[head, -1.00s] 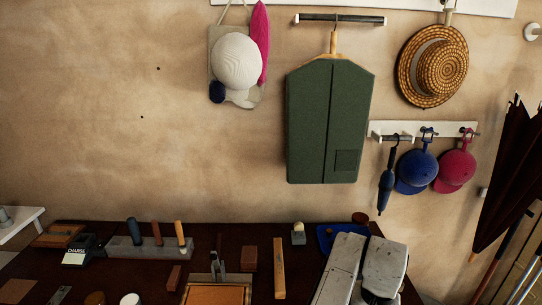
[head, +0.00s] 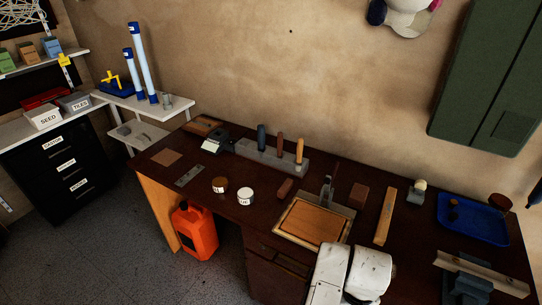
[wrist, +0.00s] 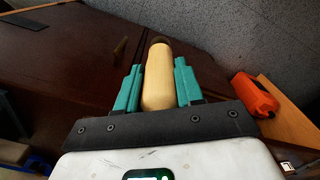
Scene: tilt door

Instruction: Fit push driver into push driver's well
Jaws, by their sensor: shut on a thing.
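A pale wooden handle (wrist: 157,78), likely the push driver, stands between the teal fingers of my gripper (wrist: 157,88) in the wrist view. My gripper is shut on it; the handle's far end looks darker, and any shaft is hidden. The head view does not show my gripper or the held piece. There, a grey block (head: 246,148) on the dark bench holds a dark blue handle (head: 262,137), a red-brown handle (head: 280,148) and a tan handle (head: 299,151). I cannot make out which spot is the push driver's well.
The dark bench (head: 335,180) carries a framed wooden board (head: 313,222), two small round jars (head: 245,196), a wooden bar (head: 385,216) and a blue tray (head: 470,222). An orange canister (head: 196,230) stands on the floor below. White shelves (head: 150,102) are at left.

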